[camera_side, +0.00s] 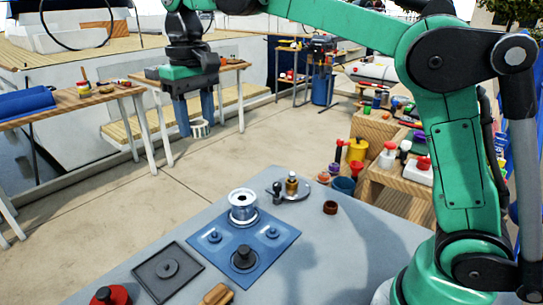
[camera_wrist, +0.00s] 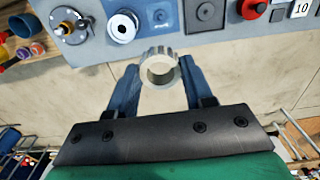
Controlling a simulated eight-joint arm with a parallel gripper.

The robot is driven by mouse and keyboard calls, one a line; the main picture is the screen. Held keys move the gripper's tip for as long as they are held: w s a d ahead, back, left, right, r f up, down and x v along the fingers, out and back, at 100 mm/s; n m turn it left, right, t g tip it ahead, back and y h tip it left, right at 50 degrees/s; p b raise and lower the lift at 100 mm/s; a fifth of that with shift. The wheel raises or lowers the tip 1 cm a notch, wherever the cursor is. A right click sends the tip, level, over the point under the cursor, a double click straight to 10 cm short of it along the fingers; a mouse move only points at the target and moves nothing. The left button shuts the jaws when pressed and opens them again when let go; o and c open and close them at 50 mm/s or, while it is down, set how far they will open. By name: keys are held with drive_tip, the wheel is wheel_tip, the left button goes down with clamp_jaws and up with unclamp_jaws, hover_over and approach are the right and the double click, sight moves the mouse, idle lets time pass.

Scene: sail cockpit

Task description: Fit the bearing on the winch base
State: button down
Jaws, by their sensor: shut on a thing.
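My gripper (camera_side: 196,118) is high in the air, beyond the far left edge of the grey work table, with its blue fingers pointing down. In the wrist view the fingers (camera_wrist: 158,76) are shut on the bearing (camera_wrist: 176,57), a pale ring with a ribbed outer side and an open bore. The bearing also shows at the fingertips in the side view (camera_side: 200,128). The winch base (camera_side: 243,205), seemingly the silver flanged cylinder, stands upright at the back of the blue plate (camera_side: 283,237). It also shows in the wrist view (camera_wrist: 124,26). Gripper and bearing are well apart from it.
On the blue plate are a dark knob (camera_side: 244,257) and two small blue pegs. A dark square tray (camera_side: 166,268), a red round knob (camera_side: 110,295), a wooden handle (camera_side: 217,295), a round dish (camera_side: 291,190) with small parts and a brown ring (camera_side: 330,208) surround it.

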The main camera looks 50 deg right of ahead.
drive_tip(key=w+d+f+m, duration=0.1)
drive_tip(key=d+f, duration=0.3)
drive_tip(key=d, duration=0.2)
drive_tip(key=w+d+f+m, duration=0.1)
drive_tip(key=d+f+m, duration=0.1)
drive_tip(key=d+f, duration=0.35)
drive_tip(key=m, duration=0.2)
hover_over(292, 172)
wheel_tip(292, 172, down, 5)
drive_tip(key=shift+a+r, duration=0.15)
drive_tip(key=shift+s+d+f, duration=0.1)
drive_tip(key=shift+d+f, duration=0.1)
drive_tip(key=shift+f, duration=1.4)
drive_tip(key=shift+f, duration=1.65)
unclamp_jaws()
